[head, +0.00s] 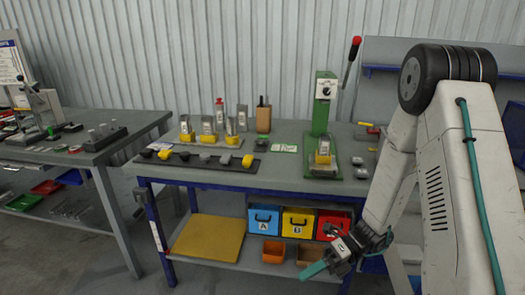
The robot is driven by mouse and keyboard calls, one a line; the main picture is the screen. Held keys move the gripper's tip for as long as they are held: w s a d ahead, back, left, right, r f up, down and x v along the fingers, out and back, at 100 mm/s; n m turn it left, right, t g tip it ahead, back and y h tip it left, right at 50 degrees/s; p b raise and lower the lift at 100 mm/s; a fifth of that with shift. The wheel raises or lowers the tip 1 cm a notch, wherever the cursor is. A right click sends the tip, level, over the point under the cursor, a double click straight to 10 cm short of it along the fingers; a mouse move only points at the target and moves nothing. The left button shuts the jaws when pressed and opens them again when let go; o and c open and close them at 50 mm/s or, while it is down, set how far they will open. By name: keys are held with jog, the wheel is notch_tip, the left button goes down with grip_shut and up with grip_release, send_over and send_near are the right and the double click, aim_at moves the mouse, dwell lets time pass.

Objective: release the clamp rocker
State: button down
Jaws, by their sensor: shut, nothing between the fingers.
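A green press-like stand (321,110) stands at the right of the blue-framed workbench, with a white dial face and a lever ending in a red knob (356,41). A small grey and yellow piece (323,153) sits on its green base. Which part is the clamp rocker is too small to tell from here. My gripper (313,270) hangs low in front of the bench, below the tabletop and well apart from the stand. Its teal fingers are shut and empty.
The workbench (222,180) carries a dark strip (190,162) of grey, black and yellow pieces, with several upright blocks behind it. Blue, yellow and red bins (263,220) stand on the lower shelf beside a yellow board (208,237). Another table (85,155) stands at left.

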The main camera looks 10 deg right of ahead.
jog(key=s+d+r+n+t+h, duration=0.2)
jog(key=s+r+n+h, duration=0.5)
jog(key=r+n, duration=0.5)
jog(key=s+d+r+n+t+h, duration=0.2)
jog(key=s+r+n+h, duration=0.5)
jog(key=r+n, duration=0.5)
jog(key=shift+s+d+r+n+h, duration=0.35)
jog(key=shift+s+d+n, duration=0.5)
jog(key=shift+n, duration=2.45)
jog(key=shift+s+a, duration=0.15)
jog(key=shift+a, duration=0.05)
